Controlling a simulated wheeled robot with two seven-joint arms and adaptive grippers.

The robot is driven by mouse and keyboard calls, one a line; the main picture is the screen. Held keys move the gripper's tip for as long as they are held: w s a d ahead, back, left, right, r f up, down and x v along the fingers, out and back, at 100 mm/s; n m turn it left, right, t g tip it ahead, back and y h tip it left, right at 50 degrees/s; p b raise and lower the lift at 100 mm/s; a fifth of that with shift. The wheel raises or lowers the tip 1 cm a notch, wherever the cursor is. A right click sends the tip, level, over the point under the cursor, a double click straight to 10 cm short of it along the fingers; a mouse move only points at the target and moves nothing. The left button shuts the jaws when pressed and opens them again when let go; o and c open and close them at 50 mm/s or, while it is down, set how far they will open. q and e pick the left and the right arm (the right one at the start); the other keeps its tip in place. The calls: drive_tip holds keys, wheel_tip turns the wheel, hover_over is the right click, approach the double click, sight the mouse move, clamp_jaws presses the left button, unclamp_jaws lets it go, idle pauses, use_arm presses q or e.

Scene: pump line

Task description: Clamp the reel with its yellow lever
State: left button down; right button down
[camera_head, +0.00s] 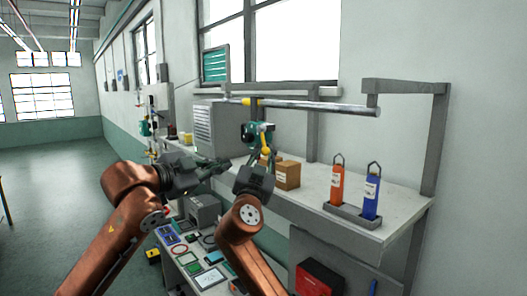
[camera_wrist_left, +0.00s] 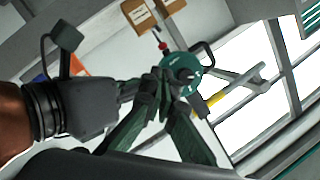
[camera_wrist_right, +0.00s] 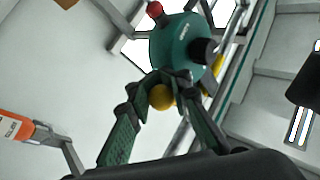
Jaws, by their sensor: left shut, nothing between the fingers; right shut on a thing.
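The teal reel (camera_head: 250,132) hangs below the grey rail (camera_head: 320,106) over the bench. A yellow band (camera_head: 252,101) sits on the rail just above it. The yellow lever (camera_head: 266,148) shows at the reel's lower right, and its round knob (camera_wrist_right: 162,97) sits between my right fingers in the right wrist view. My right gripper (camera_head: 259,163) is shut on this lever, just below the reel. My left gripper (camera_head: 224,164) is shut and empty, left of the right one. In the left wrist view its fingers overlap the lower edge of the reel (camera_wrist_left: 181,72); contact cannot be told.
Cardboard boxes (camera_head: 287,175) stand on the bench behind my right gripper. An orange tool (camera_head: 337,184) and a blue tool (camera_head: 371,196) stand in a grey holder at the right. A lower shelf with small items (camera_head: 209,278) lies beneath the arms.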

sight(263, 151)
use_arm(q)
drive_tip(key=s+d+r+m+g+h, duration=0.1)
drive_tip(key=s+d+r+m, duration=0.25)
drive_tip(key=s+r, duration=0.45)
drive_tip(key=x, duration=0.3)
drive_tip(key=f+x, duration=0.1)
drive_tip(key=x, duration=0.3)
drive_tip(key=f+x, duration=0.1)
drive_tip(key=x, duration=0.3)
drive_tip(key=shift+s+d+f, duration=0.1)
drive_tip(key=shift+d+f, duration=0.05)
drive_tip(key=shift+f, duration=0.1)
drive_tip(key=shift+w+f, duration=0.35)
drive_tip(key=shift+w, duration=0.35)
